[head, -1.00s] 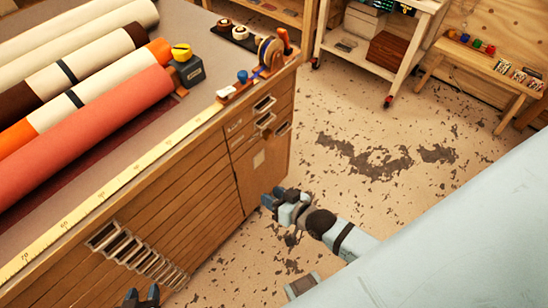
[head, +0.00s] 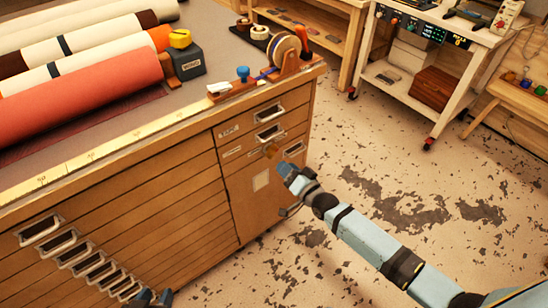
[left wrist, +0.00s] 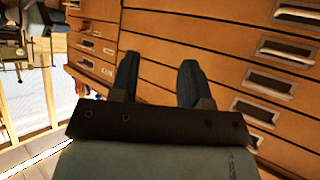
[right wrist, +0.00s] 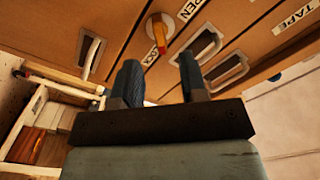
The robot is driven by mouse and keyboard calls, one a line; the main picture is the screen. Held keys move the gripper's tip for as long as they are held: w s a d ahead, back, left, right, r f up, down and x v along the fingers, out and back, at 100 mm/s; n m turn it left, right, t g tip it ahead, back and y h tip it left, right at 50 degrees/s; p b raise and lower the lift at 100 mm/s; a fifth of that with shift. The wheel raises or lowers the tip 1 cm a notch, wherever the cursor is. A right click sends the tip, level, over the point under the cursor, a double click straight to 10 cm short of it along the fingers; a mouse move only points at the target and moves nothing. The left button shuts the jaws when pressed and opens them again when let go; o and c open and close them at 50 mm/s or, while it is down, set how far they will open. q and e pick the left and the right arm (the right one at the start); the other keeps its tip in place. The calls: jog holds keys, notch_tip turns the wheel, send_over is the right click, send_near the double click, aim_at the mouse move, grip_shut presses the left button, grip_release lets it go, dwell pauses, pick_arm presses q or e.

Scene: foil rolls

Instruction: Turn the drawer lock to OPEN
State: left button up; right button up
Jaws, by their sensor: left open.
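The drawer lock (right wrist: 162,30) is a round metal disc on the cabinet front with an orange lever (right wrist: 158,48). A label reading OPEN (right wrist: 194,8) sits at its upper right in the right wrist view, and a LOCK label lies close beside it. The lever's red end points down in that view. In the head view the lock (head: 271,150) is small, just beyond my right gripper (head: 284,172). My right gripper (right wrist: 160,62) is open and empty, its fingertips appearing either side of the lever's end, without clear contact. My left gripper (left wrist: 157,68) is open and empty before the wide drawers.
The cabinet's small drawers have metal pull handles (right wrist: 203,47) close to the lock. The benchtop holds fabric rolls (head: 80,95), a black box (head: 184,62) and a tape dispenser (head: 285,55). A white cart (head: 445,75) stands at the back right. The floor right of the cabinet is clear.

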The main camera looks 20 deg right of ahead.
aim_at(274, 154)
jog(key=b+x, duration=0.1)
jog(key=x, duration=0.6)
grip_shut()
